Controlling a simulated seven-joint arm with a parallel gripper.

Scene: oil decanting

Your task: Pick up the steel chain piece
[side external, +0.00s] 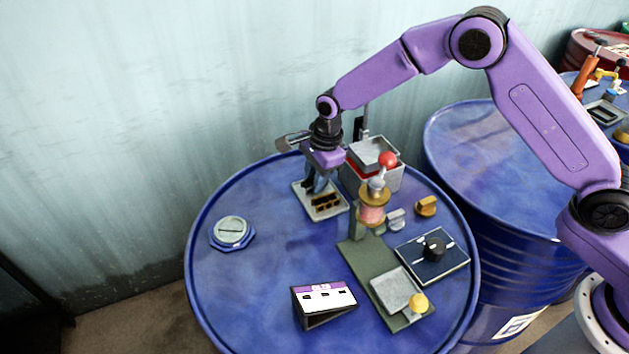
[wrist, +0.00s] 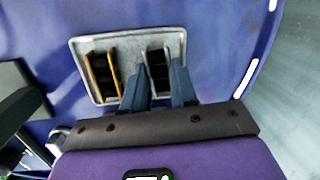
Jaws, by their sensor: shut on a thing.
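The steel chain piece (wrist: 157,60) is a dark piece with light metal edges, at the right of a shallow grey tray (wrist: 84,41) in the wrist view. My gripper (wrist: 160,82) reaches down over the tray, its two blue-grey fingers on either side of the steel piece and shut on it. A brass chain piece (wrist: 103,75) lies left of the fingers in the same tray. In the side view, my gripper (side external: 314,186) is at the tray's back left, and the fingers hide the steel piece there. The brass piece (side external: 325,201) shows in front of them.
A grey metal box (side external: 386,178) stands close behind and right of the tray. A green stand (side external: 362,262) with a red-knobbed lever is at the centre right. A hex cap (side external: 232,232) sits at the left. The blue drum top (side external: 265,280) is clear at front left.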

